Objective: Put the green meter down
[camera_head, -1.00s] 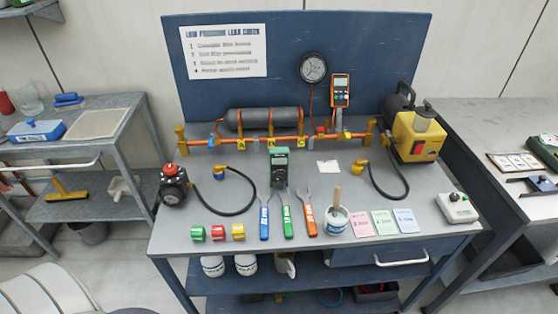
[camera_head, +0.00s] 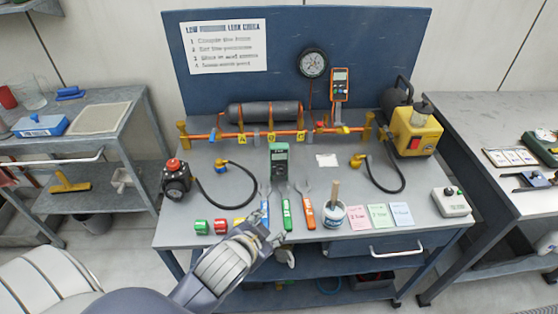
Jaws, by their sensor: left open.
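The green meter (camera_head: 279,160) is on the grey workbench (camera_head: 325,184), near its middle, with its screen toward me. No gripper touches it. I cannot tell whether it leans on something or stands by itself. My left gripper (camera_head: 266,229) is open and empty at the bench's front edge, below and slightly left of the meter in the picture. My right gripper is out of view.
Green and orange wrenches (camera_head: 306,206) lie right of the blue one, beside a pot with a brush (camera_head: 333,213). A black hose (camera_head: 225,203) curves left of the meter. An orange pipe (camera_head: 290,134) runs behind it. A small white card (camera_head: 327,160) lies to its right.

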